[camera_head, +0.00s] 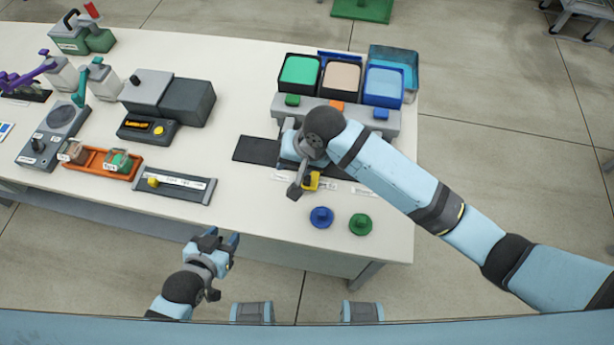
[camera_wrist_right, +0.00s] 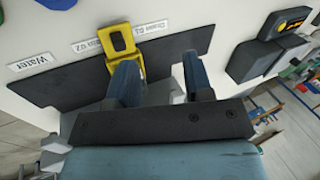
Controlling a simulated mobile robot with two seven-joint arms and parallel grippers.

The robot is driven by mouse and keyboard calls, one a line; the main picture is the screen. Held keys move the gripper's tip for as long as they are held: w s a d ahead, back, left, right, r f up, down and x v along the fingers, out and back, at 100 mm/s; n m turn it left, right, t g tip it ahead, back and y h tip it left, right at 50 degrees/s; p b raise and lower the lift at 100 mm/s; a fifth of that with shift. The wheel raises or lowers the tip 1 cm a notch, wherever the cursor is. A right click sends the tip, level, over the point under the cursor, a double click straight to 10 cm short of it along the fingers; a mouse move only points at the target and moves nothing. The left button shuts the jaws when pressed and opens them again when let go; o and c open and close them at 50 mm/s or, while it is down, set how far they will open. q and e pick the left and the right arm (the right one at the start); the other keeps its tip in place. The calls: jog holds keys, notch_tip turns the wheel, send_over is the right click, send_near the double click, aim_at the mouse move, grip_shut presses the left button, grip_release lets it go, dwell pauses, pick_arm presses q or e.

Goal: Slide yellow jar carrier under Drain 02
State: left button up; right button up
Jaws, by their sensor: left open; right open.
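The yellow jar carrier (camera_head: 312,181) sits at the front edge of a dark strip (camera_head: 257,150) on the table, partly covered by my right gripper. In the right wrist view the carrier (camera_wrist_right: 122,40) is a yellow block with a square opening, between the Drain 02 label (camera_wrist_right: 88,45) and the Drain 01 label (camera_wrist_right: 148,28). My right gripper (camera_wrist_right: 160,75) is open. Its left finger overlaps the carrier's lower part, and I cannot tell whether they touch. My left gripper (camera_head: 224,237) is open and empty in front of the table edge.
A grey unit (camera_head: 330,118) with green, beige and blue bins stands behind the strip. A blue knob (camera_head: 321,217) and a green knob (camera_head: 360,224) stand near the front edge. A Water label (camera_wrist_right: 30,63) lies beside the strip. A yellow-knobbed slider (camera_head: 178,186) lies left.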

aim_at(307, 177)
notch_tip(307, 177, up, 3)
jog(key=w+d+m+g+h, duration=0.1)
jog(key=w+d+m+h, duration=0.1)
jog(key=w+d+h, duration=0.15)
jog(key=shift+h, duration=0.35)
jog(key=f, duration=0.9)
jog(key=s+f+b, duration=0.1)
jog(key=f, duration=0.3)
jog(key=shift+a+f, duration=0.35)
jog(key=shift+f, duration=0.05)
